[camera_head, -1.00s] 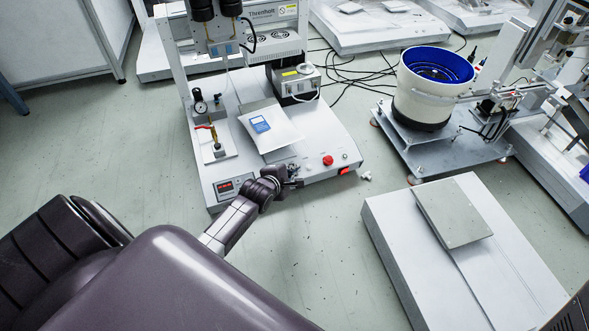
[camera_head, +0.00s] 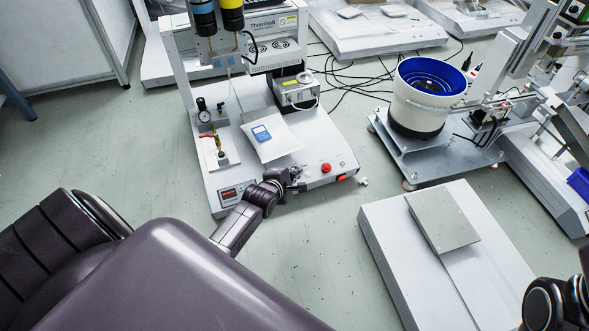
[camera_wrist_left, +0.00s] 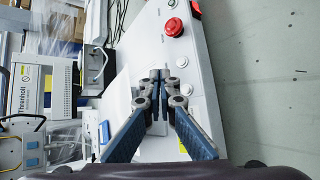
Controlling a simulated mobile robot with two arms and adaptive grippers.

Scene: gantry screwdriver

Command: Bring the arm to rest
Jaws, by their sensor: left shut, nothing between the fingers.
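My left arm comes in from the lower left in the head view. Its gripper (camera_head: 295,177) is at the front edge of the gantry screwdriver machine (camera_head: 330,140), left of the red button (camera_head: 326,168). In the left wrist view the blue-grey fingers (camera_wrist_left: 160,76) are together with nothing between them, over the machine's white panel. I cannot tell whether they touch it. A dark part of my right arm (camera_head: 555,304) shows at the lower right of the head view; its gripper is not in view.
The machine carries a silvery bag (camera_head: 283,147), a pressure gauge (camera_head: 204,116) and a column with tool heads. To the right stand a blue-lined bowl feeder (camera_head: 416,112) and a low white platform (camera_head: 385,235) with a grey plate (camera_head: 442,222). Grey-green floor (camera_head: 110,155) lies open at left.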

